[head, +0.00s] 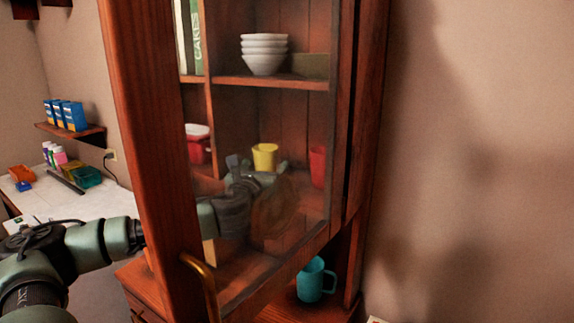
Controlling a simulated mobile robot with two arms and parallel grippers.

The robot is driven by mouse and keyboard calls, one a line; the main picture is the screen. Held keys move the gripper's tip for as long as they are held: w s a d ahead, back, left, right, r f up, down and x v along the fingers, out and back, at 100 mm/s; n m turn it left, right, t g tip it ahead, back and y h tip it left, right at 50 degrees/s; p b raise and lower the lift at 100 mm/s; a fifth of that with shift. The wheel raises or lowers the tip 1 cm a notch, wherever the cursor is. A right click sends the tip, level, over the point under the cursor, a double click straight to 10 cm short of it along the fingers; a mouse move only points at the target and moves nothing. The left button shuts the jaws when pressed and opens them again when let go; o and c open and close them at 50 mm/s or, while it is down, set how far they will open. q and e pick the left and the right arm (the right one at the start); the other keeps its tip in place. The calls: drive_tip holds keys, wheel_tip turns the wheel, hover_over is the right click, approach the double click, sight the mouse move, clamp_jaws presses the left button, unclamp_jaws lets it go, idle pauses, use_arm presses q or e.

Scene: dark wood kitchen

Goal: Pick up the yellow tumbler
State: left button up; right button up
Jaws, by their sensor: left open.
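The yellow tumbler (264,154) stands upright on a shelf inside the wooden cabinet (215,82), seen through the glass door. My left arm comes in from the left and passes behind the door's wooden frame. My left gripper (260,168) shows through the glass, open, just in front of the tumbler. It covers the tumbler's lower part. I cannot tell whether the fingers touch it. My right gripper is not in view.
The glass door (148,120) with a brass handle (203,280) stands between my view and the shelf. A red cup (317,166) is right of the tumbler, and a red container (198,146) is left. White bowls (264,56) are above. A teal mug (315,280) stands below.

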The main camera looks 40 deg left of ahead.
use_arm(q)
drive_tip(key=shift+w+a+r+p, duration=0.35)
drive_tip(key=shift+w+a+p, duration=0.05)
drive_tip(key=shift+w, duration=0.25)
drive_tip(key=shift+w+a+r, duration=0.1)
drive_tip(key=shift+w+a, duration=0.1)
drive_tip(key=shift+a, duration=0.25)
drive_tip(key=shift+w+a+r+p, duration=0.2)
drive_tip(key=shift+w+a+p, duration=0.1)
drive_tip(key=shift+w+p, duration=0.2)
drive_tip(key=shift+w+a+r+p, duration=0.25)
drive_tip(key=shift+w+p, duration=0.1)
drive_tip(key=shift+p, duration=0.25)
drive_tip(key=x, duration=0.2)
drive_tip(key=p+x, duration=0.1)
drive_tip(key=shift+w+d+f, duration=0.1)
drive_tip(key=shift+w+f, duration=0.05)
drive_tip(key=shift+f, duration=0.15)
drive_tip(key=c, duration=1.4)
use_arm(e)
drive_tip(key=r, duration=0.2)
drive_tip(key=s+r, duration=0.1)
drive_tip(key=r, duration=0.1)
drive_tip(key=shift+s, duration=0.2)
